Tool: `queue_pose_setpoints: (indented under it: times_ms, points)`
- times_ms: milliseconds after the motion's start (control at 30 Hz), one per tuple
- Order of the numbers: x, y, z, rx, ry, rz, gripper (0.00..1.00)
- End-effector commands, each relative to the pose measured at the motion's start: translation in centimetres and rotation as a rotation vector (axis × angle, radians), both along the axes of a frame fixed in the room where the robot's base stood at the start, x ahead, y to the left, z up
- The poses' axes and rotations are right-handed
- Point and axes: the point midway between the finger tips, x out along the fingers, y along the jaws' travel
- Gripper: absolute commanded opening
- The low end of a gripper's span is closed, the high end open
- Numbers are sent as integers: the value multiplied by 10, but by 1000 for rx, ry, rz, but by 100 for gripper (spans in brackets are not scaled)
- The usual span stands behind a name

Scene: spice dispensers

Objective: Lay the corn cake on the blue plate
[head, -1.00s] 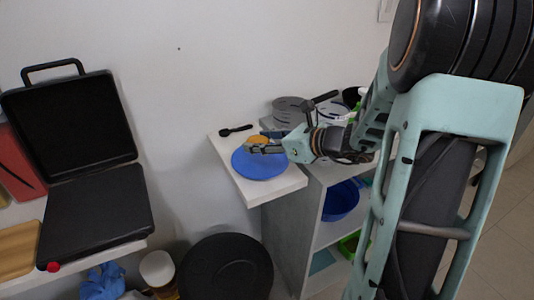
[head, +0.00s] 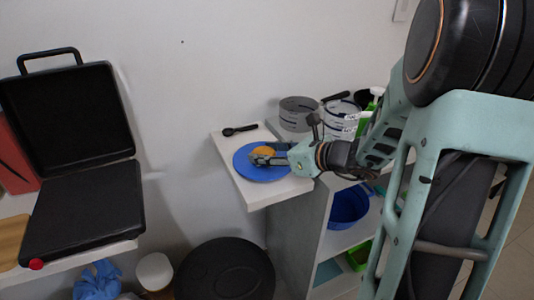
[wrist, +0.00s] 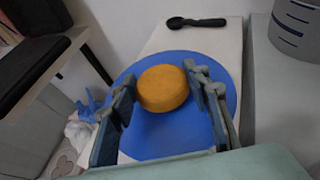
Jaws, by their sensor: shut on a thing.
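The corn cake (head: 266,151) is a round orange-yellow disc. In the wrist view the corn cake (wrist: 163,88) sits between the two fingers of my gripper (wrist: 161,84), which is shut on it. The blue plate (head: 248,171) lies on the white shelf top, and the held cake is over its middle to back part. The plate (wrist: 165,138) fills the area below the cake in the wrist view. I cannot tell whether the cake touches the plate. My gripper (head: 266,157) reaches in from the right in the head view, and its fingers hide part of the cake.
A black spoon (head: 240,130) lies on the white shelf top (head: 258,194) behind the plate. Grey and white canisters (head: 298,113) stand at the right. An open black case (head: 85,205) is at the left. A round black lid (head: 225,270) is below.

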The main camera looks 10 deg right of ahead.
Motion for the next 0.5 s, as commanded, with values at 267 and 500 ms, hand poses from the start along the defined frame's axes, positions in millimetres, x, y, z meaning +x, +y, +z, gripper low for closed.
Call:
queue_pose_setpoints:
  times_ms: [267,500]
  points:
    - [0,0,-3,0,0,0,61]
    - [0,0,-3,0,0,0,61]
